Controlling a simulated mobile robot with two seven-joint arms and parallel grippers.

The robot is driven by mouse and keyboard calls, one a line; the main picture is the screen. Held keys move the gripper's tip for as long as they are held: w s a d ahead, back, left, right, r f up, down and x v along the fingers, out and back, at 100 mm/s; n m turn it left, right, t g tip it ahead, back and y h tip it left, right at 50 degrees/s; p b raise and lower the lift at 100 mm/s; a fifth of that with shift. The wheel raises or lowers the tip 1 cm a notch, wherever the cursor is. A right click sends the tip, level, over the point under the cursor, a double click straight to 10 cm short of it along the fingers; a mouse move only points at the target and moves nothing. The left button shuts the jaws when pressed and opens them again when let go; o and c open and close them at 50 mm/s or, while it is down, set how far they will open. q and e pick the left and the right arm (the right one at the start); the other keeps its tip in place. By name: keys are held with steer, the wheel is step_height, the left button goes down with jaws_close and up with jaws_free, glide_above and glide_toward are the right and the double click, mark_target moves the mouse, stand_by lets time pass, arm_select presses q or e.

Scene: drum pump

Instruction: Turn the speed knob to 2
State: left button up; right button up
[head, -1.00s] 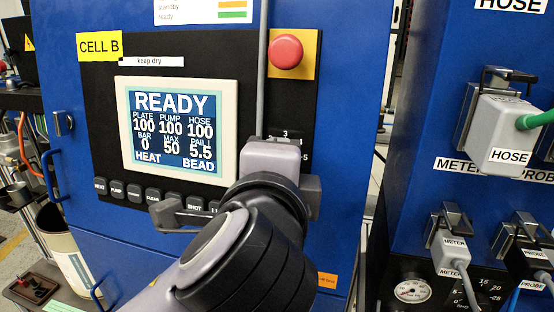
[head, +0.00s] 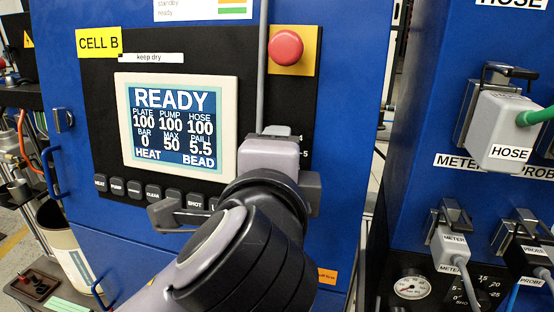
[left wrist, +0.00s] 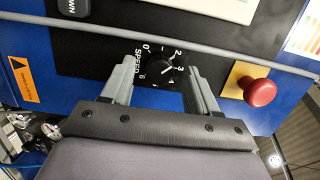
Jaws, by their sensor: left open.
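The speed knob (left wrist: 160,72) is a small black dial on the dark panel, with white numbers around it and the word SPEED beside it. Its white pointer line appears to point near 3, between 2 and 3; the exact mark is hard to tell. My left gripper (left wrist: 160,80) is open, one finger on each side of the knob, with visible gaps. I cannot tell how deep the fingertips reach. In the head view my left gripper (head: 268,158) covers the knob, leaving only a few scale marks showing. My right gripper is not in view.
A red stop button (head: 286,48) on a yellow plate is above the gripper; a grey conduit (head: 262,75) runs down close by. The READY screen (head: 175,127) and a button row (head: 152,192) are to the left. Plugged connectors (head: 500,135) are on the right cabinet.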

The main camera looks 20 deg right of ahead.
arm_select(q)
steer(key=b+v, duration=0.1)
steer(key=v, duration=0.5)
steer(key=shift+s+a, duration=0.15)
steer(key=shift+s, duration=0.2)
steer(key=shift+r, duration=0.1)
